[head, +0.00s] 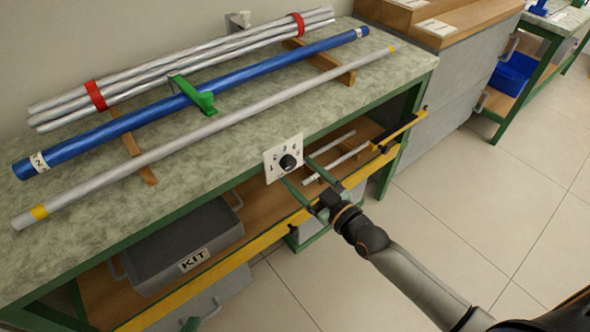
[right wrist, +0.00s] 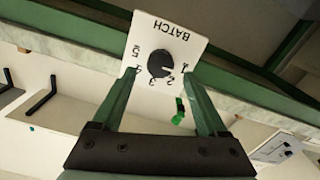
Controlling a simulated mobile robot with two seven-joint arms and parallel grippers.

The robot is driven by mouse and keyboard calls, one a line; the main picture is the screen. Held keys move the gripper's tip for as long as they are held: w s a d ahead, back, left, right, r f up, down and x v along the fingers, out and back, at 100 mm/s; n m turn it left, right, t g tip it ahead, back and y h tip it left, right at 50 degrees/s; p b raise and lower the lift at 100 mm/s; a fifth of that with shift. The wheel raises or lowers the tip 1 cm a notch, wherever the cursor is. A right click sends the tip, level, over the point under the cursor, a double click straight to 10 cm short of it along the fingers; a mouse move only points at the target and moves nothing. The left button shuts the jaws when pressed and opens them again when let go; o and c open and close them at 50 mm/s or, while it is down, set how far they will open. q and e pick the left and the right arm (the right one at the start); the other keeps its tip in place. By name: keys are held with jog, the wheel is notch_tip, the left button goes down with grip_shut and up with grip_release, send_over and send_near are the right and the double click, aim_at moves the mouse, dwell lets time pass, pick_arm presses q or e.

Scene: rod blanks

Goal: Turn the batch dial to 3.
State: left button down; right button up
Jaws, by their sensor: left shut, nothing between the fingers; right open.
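The batch dial is a black knob (head: 288,162) on a white numbered plate (head: 270,158) at the bench's front edge. In the right wrist view the plate (right wrist: 187,40) appears upside down, and the knob's (right wrist: 160,63) pale mark appears to point near 2. My right gripper (head: 297,170) is open in front of the plate. Its green fingers (right wrist: 160,88) spread to either side of the knob, and contact is not visible. A small green tip at the bottom edge of the head view appears to be my left gripper (head: 190,324), shut and away from the dial.
A blue tube (head: 120,122), a grey rod with yellow bands (head: 130,168) and silver tubes (head: 200,58) lie on the bench. Below are a grey KIT box (head: 185,240) and a shelf with short rods (head: 345,160). The floor (head: 470,205) at right is clear.

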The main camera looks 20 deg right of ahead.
aim_at(288, 163)
jog(key=shift+x, duration=1.3)
jog(key=shift+c, duration=0.2)
grip_shut()
